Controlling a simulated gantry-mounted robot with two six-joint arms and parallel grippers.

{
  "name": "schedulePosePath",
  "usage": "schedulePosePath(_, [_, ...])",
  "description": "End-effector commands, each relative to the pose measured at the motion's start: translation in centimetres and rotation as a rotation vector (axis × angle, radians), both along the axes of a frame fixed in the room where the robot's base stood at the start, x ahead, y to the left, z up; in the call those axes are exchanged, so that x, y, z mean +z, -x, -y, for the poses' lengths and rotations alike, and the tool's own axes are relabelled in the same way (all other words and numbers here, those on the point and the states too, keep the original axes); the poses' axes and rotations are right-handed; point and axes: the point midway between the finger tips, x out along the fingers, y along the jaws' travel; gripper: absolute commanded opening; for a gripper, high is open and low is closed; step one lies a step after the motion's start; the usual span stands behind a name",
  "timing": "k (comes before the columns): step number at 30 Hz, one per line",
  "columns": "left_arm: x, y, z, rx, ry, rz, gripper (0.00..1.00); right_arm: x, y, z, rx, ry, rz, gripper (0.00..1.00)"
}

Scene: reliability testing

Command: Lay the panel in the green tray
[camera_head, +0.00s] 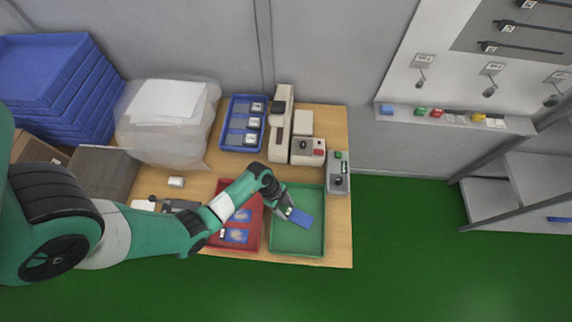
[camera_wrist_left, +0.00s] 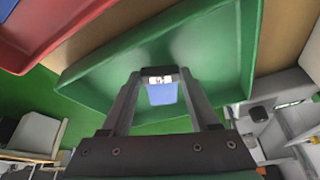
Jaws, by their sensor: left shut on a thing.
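The panel (camera_head: 300,217) is a small blue piece, held over the green tray (camera_head: 297,246) in the head view. My left gripper (camera_head: 288,208) is shut on one end of the panel. In the left wrist view the panel (camera_wrist_left: 162,94) sits between the fingertips of my left gripper (camera_wrist_left: 158,76), with pale marks at its near end. The green tray (camera_wrist_left: 205,58) lies beyond it. I cannot tell whether the panel touches the tray floor. The tray looks otherwise empty. My right gripper is not in view.
A blue tray (camera_head: 233,137) with several parts, a beige device (camera_head: 281,130) and a grey control box (camera_head: 338,178) stand behind. Stacked blue crates (camera_head: 60,85) are at the left.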

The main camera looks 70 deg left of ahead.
Motion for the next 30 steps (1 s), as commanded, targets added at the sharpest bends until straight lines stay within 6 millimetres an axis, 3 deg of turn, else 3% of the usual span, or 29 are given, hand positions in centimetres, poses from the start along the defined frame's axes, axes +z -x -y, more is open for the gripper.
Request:
schedulePosePath(1, [-1.3, 0.0, 0.0, 0.0, 0.001, -0.002, 0.08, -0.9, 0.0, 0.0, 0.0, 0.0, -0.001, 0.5])
schedulePosePath(3, [-1.7, 0.0, 0.0, 0.001, 0.001, -0.001, 0.08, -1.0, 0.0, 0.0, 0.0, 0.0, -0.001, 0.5])
schedulePosePath(13, [-1.8, 0.1, 0.1, 0.0, 0.001, -0.001, 0.08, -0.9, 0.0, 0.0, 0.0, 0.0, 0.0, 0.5])
schedulePosePath(14, [-1.8, 0.1, 0.1, 0.0, 0.0, 0.0, 0.65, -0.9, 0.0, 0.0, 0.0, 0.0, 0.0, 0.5])
schedulePosePath(18, [-1.7, 0.1, 0.1, 0.0, 0.0, 0.0, 0.9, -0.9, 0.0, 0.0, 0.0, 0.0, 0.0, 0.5])
schedulePosePath(26, [-1.7, 0.1, 0.1, 0.0, -0.001, -0.001, 0.91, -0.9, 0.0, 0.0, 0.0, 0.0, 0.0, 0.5])
schedulePosePath(30, [-0.7, 0.2, -0.1, 0.002, -0.001, 0.001, 0.91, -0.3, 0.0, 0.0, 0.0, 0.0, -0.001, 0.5])
